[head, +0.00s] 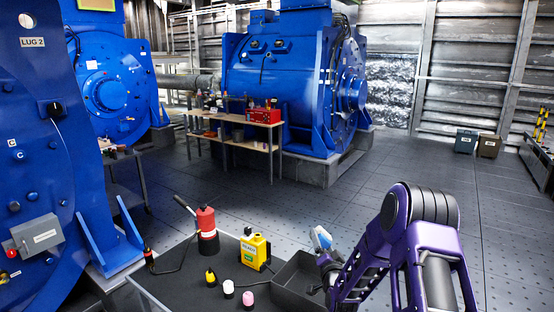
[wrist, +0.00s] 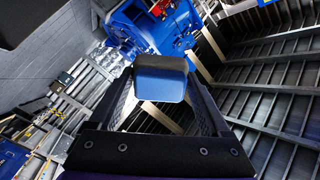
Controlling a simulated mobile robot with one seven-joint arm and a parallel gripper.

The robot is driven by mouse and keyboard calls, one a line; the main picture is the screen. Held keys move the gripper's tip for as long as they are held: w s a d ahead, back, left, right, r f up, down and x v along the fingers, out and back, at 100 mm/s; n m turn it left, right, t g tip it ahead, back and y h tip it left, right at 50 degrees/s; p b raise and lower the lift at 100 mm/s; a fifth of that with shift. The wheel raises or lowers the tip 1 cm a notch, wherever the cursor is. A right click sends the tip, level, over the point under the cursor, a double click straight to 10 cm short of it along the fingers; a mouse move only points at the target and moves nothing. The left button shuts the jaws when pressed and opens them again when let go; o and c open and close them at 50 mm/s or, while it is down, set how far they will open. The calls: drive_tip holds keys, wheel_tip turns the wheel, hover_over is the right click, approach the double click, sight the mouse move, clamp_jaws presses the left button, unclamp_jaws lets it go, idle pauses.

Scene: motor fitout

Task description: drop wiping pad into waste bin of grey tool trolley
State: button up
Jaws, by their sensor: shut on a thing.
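The wiping pad (wrist: 160,84), a rounded blue and grey block, is held between the two fingers of my gripper (wrist: 162,76) in the wrist view. In the head view a small blue and white shape (head: 321,237), which seems to be the pad, shows at the end of my gripper (head: 323,249). It appears above the right end of the grey tool trolley (head: 205,292). A dark open box (head: 291,274), seemingly the waste bin, is at that end of the trolley. My arm hides part of the box, and its inside is only partly visible.
On the trolley stand a red canister (head: 207,232), a yellow device (head: 254,251) and several small bottles, left of the box. A workbench (head: 238,143) and large blue motors stand behind. Two floor bins (head: 465,141) are far right. The floor between is clear.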

drive_tip(key=shift+w+f, duration=0.15)
drive_tip(key=shift+w, duration=0.2)
drive_tip(key=shift+f, duration=0.15)
drive_tip(key=shift+f+b, duration=1.3)
drive_tip(key=shift+f, duration=1.4)
drive_tip(key=o, duration=1)
drive_tip(key=s+d, duration=0.1)
drive_tip(key=s, duration=1.6)
drive_tip(key=shift+s+d+p, duration=0.15)
drive_tip(key=shift+s+p, duration=0.05)
drive_tip(key=shift+p, duration=0.15)
